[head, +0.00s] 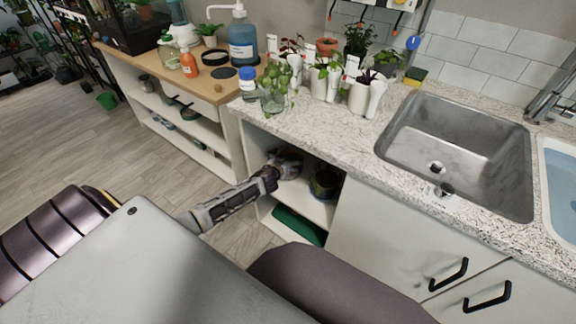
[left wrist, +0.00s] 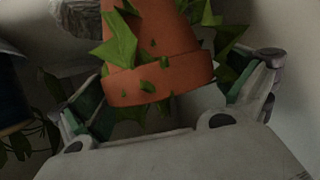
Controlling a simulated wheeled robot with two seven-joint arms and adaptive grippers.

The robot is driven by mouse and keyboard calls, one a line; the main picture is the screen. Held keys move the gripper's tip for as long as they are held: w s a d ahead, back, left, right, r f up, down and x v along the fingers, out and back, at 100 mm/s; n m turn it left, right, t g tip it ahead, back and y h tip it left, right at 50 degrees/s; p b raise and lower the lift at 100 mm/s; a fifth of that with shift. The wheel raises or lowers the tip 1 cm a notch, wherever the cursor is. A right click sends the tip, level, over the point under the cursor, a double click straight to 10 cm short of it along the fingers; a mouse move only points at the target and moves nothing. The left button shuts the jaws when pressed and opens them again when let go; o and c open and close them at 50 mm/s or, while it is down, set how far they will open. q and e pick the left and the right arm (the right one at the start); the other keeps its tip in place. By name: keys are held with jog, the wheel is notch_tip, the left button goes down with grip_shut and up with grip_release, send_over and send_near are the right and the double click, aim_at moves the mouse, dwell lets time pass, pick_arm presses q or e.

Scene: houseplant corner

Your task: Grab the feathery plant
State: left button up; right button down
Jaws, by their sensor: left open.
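My left gripper (head: 287,166) reaches into the open shelf under the stone counter. In the left wrist view my left gripper (left wrist: 168,92) is open. A terracotta pot (left wrist: 155,60) with pointed, jagged green leaves (left wrist: 118,42) shows between and beyond its fingers. I cannot tell whether the fingers touch it. In the head view this pot is mostly hidden by the gripper. A bushy, fine-leaved green plant (head: 358,40) stands at the back of the counter. I cannot tell for certain which plant is the feathery one. My right gripper is not in view.
A dark round pot (head: 325,184) stands on the shelf right of my left gripper. A green item (head: 298,226) lies below. Plants in white pots and a glass jar (head: 272,98) stand on the counter (head: 330,128). A metal sink (head: 462,150) is at right.

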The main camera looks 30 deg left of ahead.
pick_arm(q)
jog(key=c, duration=0.9)
jog(key=shift+c, duration=1)
jog(key=shift+r, duration=0.1)
jog(key=shift+c, duration=0.4)
jog(key=shift+r, duration=0.15)
